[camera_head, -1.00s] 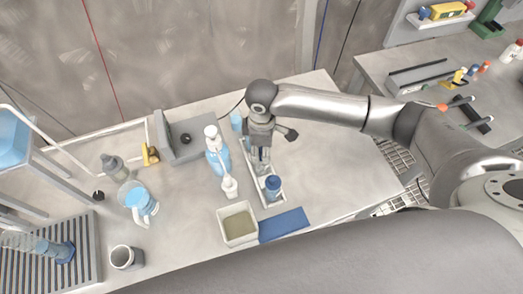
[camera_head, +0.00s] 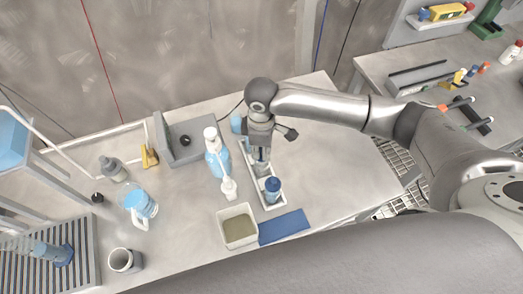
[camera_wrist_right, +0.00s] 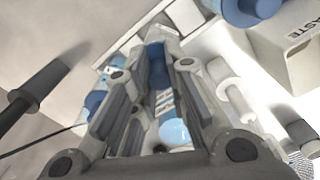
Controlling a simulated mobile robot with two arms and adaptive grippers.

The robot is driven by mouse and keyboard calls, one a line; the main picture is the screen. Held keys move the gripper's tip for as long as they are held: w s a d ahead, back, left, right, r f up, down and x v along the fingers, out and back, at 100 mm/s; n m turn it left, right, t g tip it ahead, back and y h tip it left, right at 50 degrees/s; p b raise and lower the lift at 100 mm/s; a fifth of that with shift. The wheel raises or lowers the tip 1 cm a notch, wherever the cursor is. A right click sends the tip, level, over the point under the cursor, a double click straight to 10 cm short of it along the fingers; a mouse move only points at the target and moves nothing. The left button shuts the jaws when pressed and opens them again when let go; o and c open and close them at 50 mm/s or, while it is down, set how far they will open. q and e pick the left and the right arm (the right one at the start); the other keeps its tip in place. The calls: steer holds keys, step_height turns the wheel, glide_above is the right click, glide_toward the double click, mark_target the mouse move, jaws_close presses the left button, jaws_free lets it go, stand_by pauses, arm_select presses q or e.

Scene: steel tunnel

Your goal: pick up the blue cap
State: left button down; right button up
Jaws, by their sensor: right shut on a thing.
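My right gripper (camera_head: 261,168) points down over a narrow white tray (camera_head: 278,204) on the bench. In the right wrist view its fingers (camera_wrist_right: 160,50) are closed around a blue cap (camera_wrist_right: 156,72), and the fingers hide part of it. In the head view the gripper covers this cap. A blue-lidded jar (camera_head: 272,185) stands in the near end of the tray, just in front of the gripper and apart from it. My left gripper is not in view.
A blue wash bottle (camera_head: 216,158) stands close left of the gripper. A cream waste bin (camera_head: 238,241) and a flat blue pad (camera_head: 284,226) lie nearer. A blue jug (camera_head: 139,199) and a grey mug (camera_head: 121,260) stand to the left. The bench right of the tray is clear.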

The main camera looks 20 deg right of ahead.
steer(key=r, duration=0.1)
steer(key=r+b, duration=0.1)
steer(key=shift+a+r, duration=0.3)
steer(key=shift+r, duration=0.05)
steer(key=s+a+r+b, duration=0.3)
steer(key=s+a+r, duration=0.5)
steer(key=a+r, duration=0.1)
steer(key=shift+a+r, duration=0.3)
steer(key=shift+a, duration=0.6)
steer(key=shift+d, duration=0.1)
